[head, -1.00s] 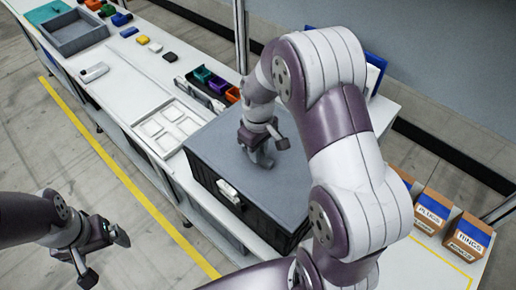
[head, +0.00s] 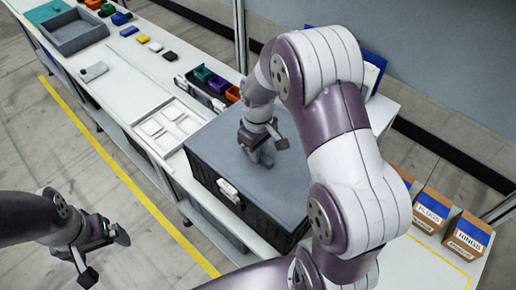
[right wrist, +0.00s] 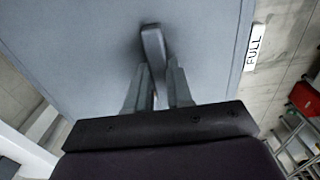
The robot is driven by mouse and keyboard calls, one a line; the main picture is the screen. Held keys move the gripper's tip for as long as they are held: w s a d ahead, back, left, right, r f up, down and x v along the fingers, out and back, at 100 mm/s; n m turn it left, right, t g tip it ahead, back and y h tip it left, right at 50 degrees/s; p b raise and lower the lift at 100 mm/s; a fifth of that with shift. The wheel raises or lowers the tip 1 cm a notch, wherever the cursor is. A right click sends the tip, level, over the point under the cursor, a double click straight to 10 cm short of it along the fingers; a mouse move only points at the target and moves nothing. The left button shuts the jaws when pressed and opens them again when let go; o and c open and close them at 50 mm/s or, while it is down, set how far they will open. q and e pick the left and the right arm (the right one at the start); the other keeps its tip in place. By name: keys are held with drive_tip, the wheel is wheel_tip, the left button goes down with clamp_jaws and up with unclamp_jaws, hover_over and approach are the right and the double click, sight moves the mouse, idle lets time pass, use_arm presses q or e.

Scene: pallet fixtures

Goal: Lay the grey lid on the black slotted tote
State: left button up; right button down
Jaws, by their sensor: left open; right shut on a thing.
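The grey lid (head: 215,150) lies on top of the black slotted tote (head: 262,222) and covers its opening in the head view. The lid also fills much of the right wrist view (right wrist: 75,45). My right gripper (head: 262,160) is over the lid's middle, pointing down, and is shut on the lid's raised handle (right wrist: 153,45). A white label on the tote (head: 229,190) faces the front; in the right wrist view the label reads FULL (right wrist: 255,48). My left gripper (head: 106,252) is open and empty, out over the floor left of the bench. My right arm hides the lid's right part.
A white tray with square pads (head: 170,128) is beside the tote on the bench (head: 130,75). Small coloured bins (head: 204,74) stand behind it. A grey tray (head: 75,32) is at the far end. Cardboard boxes (head: 467,240) stand at right.

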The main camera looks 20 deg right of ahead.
drive_tip(key=shift+f, duration=0.5)
idle(0.4)
drive_tip(key=c, duration=0.9)
unclamp_jaws()
drive_tip(key=shift+b, duration=0.3)
wheel_tip(320, 180, up, 7)
drive_tip(key=shift+f+b, duration=0.1)
drive_tip(key=shift+b, duration=0.65)
wheel_tip(320, 180, up, 6)
drive_tip(key=p, duration=0.3)
